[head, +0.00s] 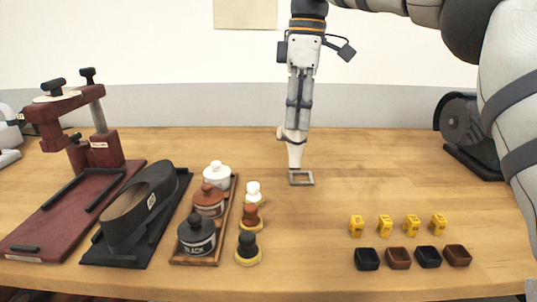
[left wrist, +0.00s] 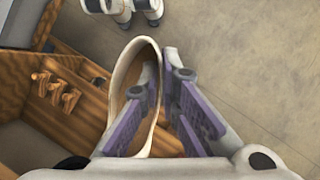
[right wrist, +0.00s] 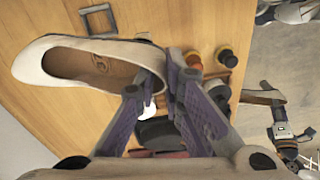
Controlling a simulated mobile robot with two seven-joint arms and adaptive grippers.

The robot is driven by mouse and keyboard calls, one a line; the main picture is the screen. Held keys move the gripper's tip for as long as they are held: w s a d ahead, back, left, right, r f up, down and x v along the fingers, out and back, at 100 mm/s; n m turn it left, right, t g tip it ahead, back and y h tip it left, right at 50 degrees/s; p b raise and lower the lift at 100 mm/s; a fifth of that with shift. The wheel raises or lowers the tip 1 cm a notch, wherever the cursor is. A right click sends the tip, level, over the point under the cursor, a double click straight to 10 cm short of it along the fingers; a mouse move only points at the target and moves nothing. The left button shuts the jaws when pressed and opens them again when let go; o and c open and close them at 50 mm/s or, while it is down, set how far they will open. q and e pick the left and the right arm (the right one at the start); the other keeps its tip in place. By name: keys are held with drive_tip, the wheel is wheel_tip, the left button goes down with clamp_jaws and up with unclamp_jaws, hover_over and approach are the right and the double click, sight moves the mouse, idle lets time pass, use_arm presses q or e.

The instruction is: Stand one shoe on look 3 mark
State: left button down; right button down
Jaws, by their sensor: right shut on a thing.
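My right gripper (head: 299,112) hangs over the back middle of the table. It is shut on the heel end of a cream shoe (right wrist: 95,62), also in the head view (head: 294,150). A grey square frame (head: 301,178) lies on the table just below; it also shows in the right wrist view (right wrist: 100,17). I cannot tell whether the shoe touches the table. My left gripper (left wrist: 160,68) is shut on the side wall of another cream shoe (left wrist: 122,75), one finger inside it. That shoe is off the table, also in the right wrist view (right wrist: 263,97). No look number is readable.
Yellow tags (head: 385,224) and small dark trays (head: 397,258) stand at right front. Jars in a wooden tray (head: 232,190), daubers (head: 247,248), a black shoe-shaped holder (head: 128,215) and a dark red press (head: 100,150) fill the left. A dark wheel (head: 463,122) stands back right.

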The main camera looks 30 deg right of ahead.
use_arm(q)
drive_tip(key=shift+f, duration=0.7)
drive_tip(key=shift+r, duration=0.15)
use_arm(e)
drive_tip(key=w+a+f, duration=0.2)
drive_tip(key=w+f, duration=0.1)
drive_tip(key=f, duration=0.5)
drive_tip(key=shift+w+a, duration=0.15)
drive_tip(key=shift+w, duration=0.05)
drive_tip(key=c, duration=1.7)
unclamp_jaws()
drive_tip(key=shift+f, duration=0.2)
